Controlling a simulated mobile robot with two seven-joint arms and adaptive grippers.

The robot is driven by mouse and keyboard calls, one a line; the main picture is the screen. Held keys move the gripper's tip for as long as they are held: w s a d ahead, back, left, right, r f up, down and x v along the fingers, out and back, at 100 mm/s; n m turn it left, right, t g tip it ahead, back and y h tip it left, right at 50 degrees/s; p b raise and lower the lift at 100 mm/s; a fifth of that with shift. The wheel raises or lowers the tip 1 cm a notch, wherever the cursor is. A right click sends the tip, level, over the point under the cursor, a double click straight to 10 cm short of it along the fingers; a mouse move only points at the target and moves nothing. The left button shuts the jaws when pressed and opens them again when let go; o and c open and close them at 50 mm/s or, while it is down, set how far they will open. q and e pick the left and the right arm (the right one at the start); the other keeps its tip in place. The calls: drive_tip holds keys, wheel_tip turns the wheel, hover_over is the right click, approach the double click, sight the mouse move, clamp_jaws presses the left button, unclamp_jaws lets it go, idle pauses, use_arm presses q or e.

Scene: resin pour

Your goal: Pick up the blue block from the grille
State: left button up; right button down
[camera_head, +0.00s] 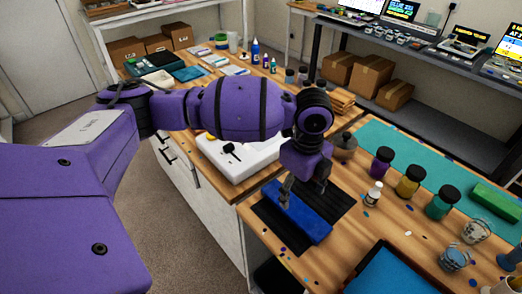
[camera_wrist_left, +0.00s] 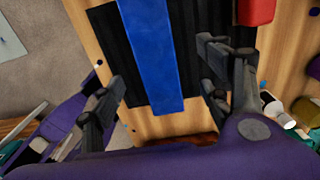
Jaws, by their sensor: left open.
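The blue block (camera_head: 298,212) is a long bar lying on the black grille (camera_head: 338,203) on the wooden worktop. In the left wrist view the blue block (camera_wrist_left: 152,60) runs lengthwise between the fingers, with the dark grille (camera_wrist_left: 115,58) under it. My left gripper (camera_head: 304,188) is above the block, pointing down. In the left wrist view my left gripper (camera_wrist_left: 160,95) is open, one finger on each side of the block with gaps between. Its fingers partly hide the block's far end in the head view. My right gripper does not show.
A small white bottle (camera_head: 373,194) is near the grille. A blue tray (camera_head: 392,274) lies at the front. A green block (camera_head: 496,199) lies far right.

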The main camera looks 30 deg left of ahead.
sight(295, 206)
use_arm(q)
drive_tip(key=shift+s+f, duration=0.3)
drive_tip(key=shift+f, duration=0.55)
wheel_tip(295, 206, down, 4)
drive_tip(key=shift+a+r, duration=0.1)
drive_tip(key=shift+f, duration=0.2)
drive_tip(key=shift+r, duration=0.1)
drive_tip(key=c, duration=1.4)
drive_tip(key=shift+w, duration=0.1)
drive_tip(key=shift+c, duration=1.1)
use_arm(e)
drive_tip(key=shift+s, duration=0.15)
use_arm(q)
drive_tip(key=shift+r, duration=0.15)
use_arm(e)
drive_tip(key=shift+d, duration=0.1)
